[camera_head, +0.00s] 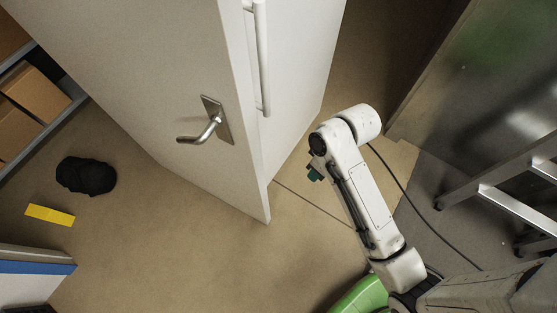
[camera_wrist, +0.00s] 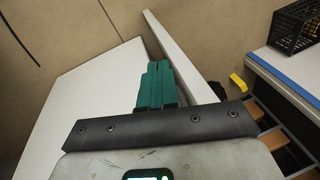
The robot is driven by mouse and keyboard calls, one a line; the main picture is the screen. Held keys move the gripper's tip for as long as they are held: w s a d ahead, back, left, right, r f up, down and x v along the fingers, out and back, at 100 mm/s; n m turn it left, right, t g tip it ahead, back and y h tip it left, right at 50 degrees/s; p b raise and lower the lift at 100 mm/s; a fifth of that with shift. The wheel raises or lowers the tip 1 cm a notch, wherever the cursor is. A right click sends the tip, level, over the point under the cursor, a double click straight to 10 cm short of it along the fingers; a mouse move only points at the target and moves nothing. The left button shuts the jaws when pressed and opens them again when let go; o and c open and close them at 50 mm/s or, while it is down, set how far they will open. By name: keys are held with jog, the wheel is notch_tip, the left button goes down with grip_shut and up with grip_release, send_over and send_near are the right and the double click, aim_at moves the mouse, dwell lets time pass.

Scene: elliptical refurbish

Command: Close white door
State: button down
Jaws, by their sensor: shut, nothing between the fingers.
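The white door (camera_head: 150,80) stands ajar in the head view, with a metal lever handle (camera_head: 212,125) on its left-facing side. Its narrow edge faces me and its lower corner is near the floor at the middle. My gripper (camera_head: 315,174) is just right of the door's edge, apart from it, and mostly hidden behind my arm. In the wrist view its green fingers (camera_wrist: 155,85) are together and empty. A white slab (camera_wrist: 90,95) lies left of them and a narrow white strip (camera_wrist: 180,50) runs to their right; I cannot tell which is the door.
A white panel (camera_head: 302,80) with a long upright bar (camera_head: 262,60) is behind the door's edge. A metal cabinet (camera_head: 490,75) and frame stand right. A black cap (camera_head: 86,176) and yellow block (camera_head: 50,215) lie on the floor left. Shelves with boxes (camera_head: 25,110) are upper left.

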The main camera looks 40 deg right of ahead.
jog(key=w+d+f+n+t+y+b, duration=0.1)
jog(key=w+d+n+y+b, duration=0.25)
jog(key=w, duration=0.95)
jog(key=a+f, duration=0.8)
jog(key=a, duration=0.1)
jog(key=shift+s+a+n+y+p, duration=0.15)
jog(key=shift+a+n+y+p, duration=0.2)
jog(key=shift+y, duration=0.1)
